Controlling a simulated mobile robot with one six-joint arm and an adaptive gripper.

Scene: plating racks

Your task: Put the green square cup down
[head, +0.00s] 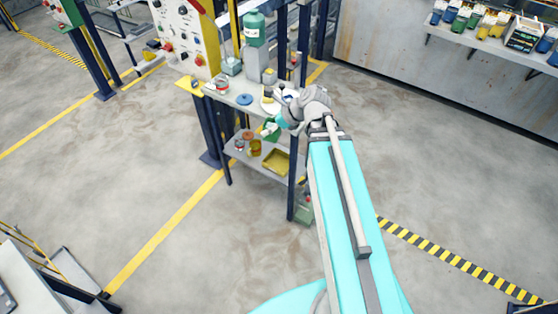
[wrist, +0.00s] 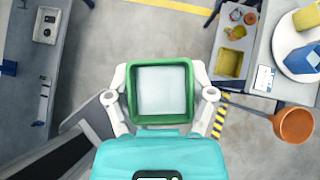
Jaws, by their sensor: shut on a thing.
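The green square cup (wrist: 160,121) fills the middle of the wrist view, seen from above with its pale inside showing. It looks empty. My gripper (wrist: 163,92) is shut on it, with one white finger at its left side and one at its right. In the head view the cup (head: 271,131) is a small green patch at the end of my arm, partly hidden by my gripper (head: 279,122), close to the front edge of the rack. In the wrist view grey floor shows around the cup, so it is held in the air.
A yellow tray (head: 276,161) and small pots occupy the lower shelf.

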